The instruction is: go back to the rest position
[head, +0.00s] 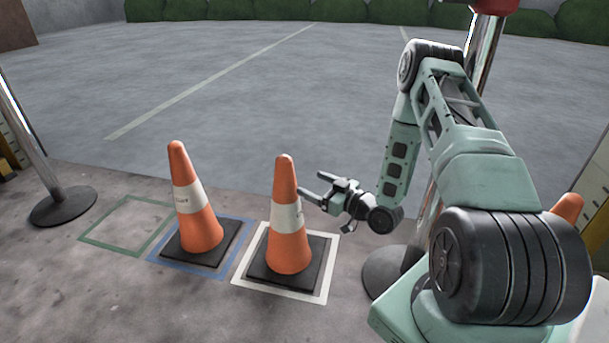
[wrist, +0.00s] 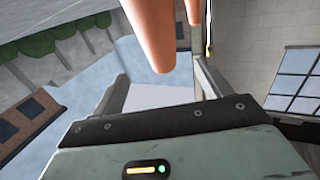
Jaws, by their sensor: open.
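My gripper (head: 316,186) is open, its two fingers pointing left toward an orange cone (head: 288,240) with a white band. That cone stands upright on its black base within the white square outline (head: 284,291). The fingers are at the height of the cone's band, close to its right side; I cannot tell whether they touch it. In the wrist view, an orange cone part (wrist: 150,35) shows beyond and between the open fingers (wrist: 160,68), and nothing is clamped.
Another cone (head: 202,234) stands in the blue square (head: 160,262); the green square (head: 96,240) is empty. A third cone (head: 568,207) is partly hidden behind my arm. Posts with round bases stand at left (head: 62,206) and right (head: 383,270). Open pavement (head: 270,90) lies beyond.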

